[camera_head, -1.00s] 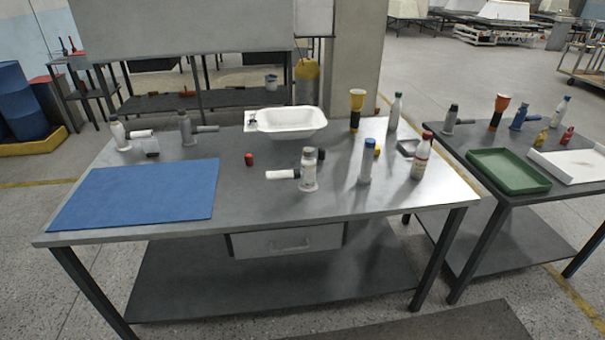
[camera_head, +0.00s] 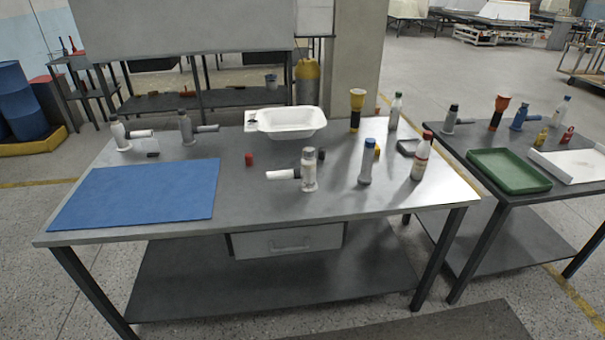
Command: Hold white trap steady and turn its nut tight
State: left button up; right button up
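Trap-like fittings stand upright on the grey bench. One (camera_head: 309,170), at the middle front, has a pale grey body and a white side pipe pointing left with a dark ring at its inner end. Another (camera_head: 119,134), at the back left, has a whitish body, a grey top and a white side pipe pointing right. A darker grey one (camera_head: 187,130) stands to its right. I cannot tell for certain which is the white trap, and the nut is too small to make out. Neither of my grippers is in view.
A blue mat (camera_head: 137,194) covers the bench's left front. A white basin (camera_head: 291,131), a red cap (camera_head: 249,159), a blue-capped bottle (camera_head: 366,163) and a red-capped bottle (camera_head: 420,160) stand on the bench. A side table with a green tray (camera_head: 508,180) is at right.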

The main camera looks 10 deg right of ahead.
aim_at(308, 151)
jog(key=z, duration=2.1)
jog(key=i, duration=1.4)
jog(key=u, duration=2.7)
